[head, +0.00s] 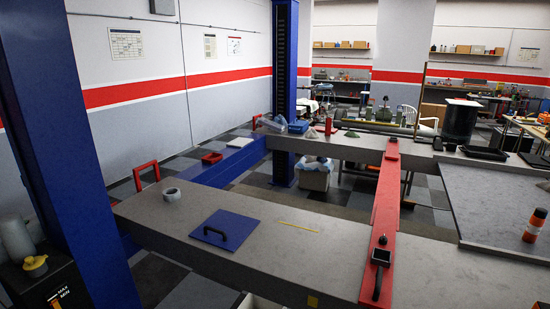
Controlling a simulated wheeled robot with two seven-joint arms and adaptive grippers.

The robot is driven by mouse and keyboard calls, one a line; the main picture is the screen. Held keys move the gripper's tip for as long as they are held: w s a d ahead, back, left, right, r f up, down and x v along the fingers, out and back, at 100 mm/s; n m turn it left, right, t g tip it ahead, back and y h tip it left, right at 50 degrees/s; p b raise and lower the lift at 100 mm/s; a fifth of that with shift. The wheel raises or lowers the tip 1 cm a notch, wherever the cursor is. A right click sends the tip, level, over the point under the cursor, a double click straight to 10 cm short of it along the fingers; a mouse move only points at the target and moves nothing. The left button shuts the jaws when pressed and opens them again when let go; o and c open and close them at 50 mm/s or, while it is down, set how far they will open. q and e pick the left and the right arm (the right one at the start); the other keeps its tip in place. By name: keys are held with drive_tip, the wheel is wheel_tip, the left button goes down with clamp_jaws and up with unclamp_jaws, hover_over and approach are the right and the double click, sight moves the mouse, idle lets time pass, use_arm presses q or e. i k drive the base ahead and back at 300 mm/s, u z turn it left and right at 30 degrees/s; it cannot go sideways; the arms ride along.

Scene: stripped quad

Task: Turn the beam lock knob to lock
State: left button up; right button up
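A red beam (386,200) runs from the near grey bench to the far grey bench, right of the middle. Near its close end is a small round black knob (382,240). Just in front of that is a black box with a pale face (381,256), and a dark elongated handle (377,284) lies nearer still. Another small dark knob-like piece (393,140) sits at the beam's far end. I cannot tell from this view which of these is the lock knob, or whether it is locked. Neither of my grippers is in view.
The near grey bench (340,246) holds a blue plate with a black handle (225,229), a tape roll (172,194) and a yellow strip (298,227). A blue post (60,150) stands at left. The floor between the benches is partly open.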

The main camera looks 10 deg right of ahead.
sight(383, 239)
drive_tip(key=z, duration=3.6)
drive_tip(key=i, duration=0.6)
drive_tip(key=u, duration=3.3)
